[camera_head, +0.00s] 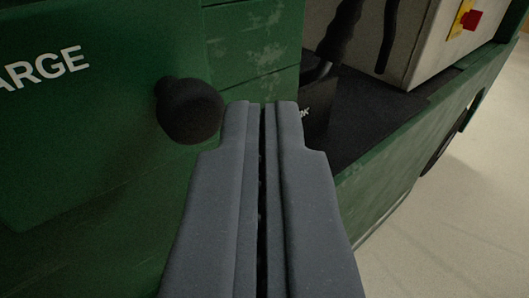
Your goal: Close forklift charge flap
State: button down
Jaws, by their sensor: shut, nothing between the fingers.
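The charge flap (70,130) is a green panel at the left with white letters ending in "ARGE"; its left part is out of frame. A round black knob (190,110) stands out near its right edge. My gripper (262,104) is shut and empty, pointing forward in the middle of the view. Its left fingertip is just right of the knob in the picture; I cannot tell whether they touch. The fingers hide part of the green body behind them. How far the flap stands open cannot be told.
The worn green forklift body (250,40) lies behind the knob. To the right is a dark recess (375,110) with a black lever or cable and a pale box (425,40) bearing a red switch (472,19) on yellow. Pale floor (460,220) is clear at the lower right.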

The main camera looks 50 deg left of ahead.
jog(key=d, duration=1.3)
jog(key=shift+s+r+p, duration=0.3)
jog(key=shift+s+r, duration=0.05)
jog(key=shift+s, duration=0.05)
jog(key=w+d+r+m+t+h, duration=0.1)
jog(key=d+r+t+h, duration=0.2)
jog(key=r, duration=0.8)
jog(key=w+d+r+m+t+h, duration=0.1)
jog(key=w+d+r+m+h, duration=0.15)
jog(key=d+r, duration=0.6)
jog(key=w+d+r+t+h, duration=0.15)
jog(key=r+h, duration=0.25)
jog(key=r, duration=1)
jog(key=s+d+r+m+t+h, duration=0.1)
jog(key=s+d+r+m+h, duration=0.15)
jog(key=s+r, duration=0.5)
jog(key=s+d+r+m+h, duration=0.1)
jog(key=s+d+r+h, duration=0.2)
jog(key=r, duration=0.7)
jog(key=s+a+r+m, duration=0.1)
jog(key=s+r, duration=0.3)
jog(key=s, duration=0.6)
jog(key=s+a+r+m+g+y, duration=0.1)
jog(key=s+r, duration=0.3)
jog(key=s, duration=0.7)
jog(key=s+a+r+m+g, duration=0.1)
jog(key=s+r, duration=0.3)
jog(key=s, duration=0.6)
jog(key=shift+s+r, duration=0.3)
jog(key=shift+r, duration=0.1)
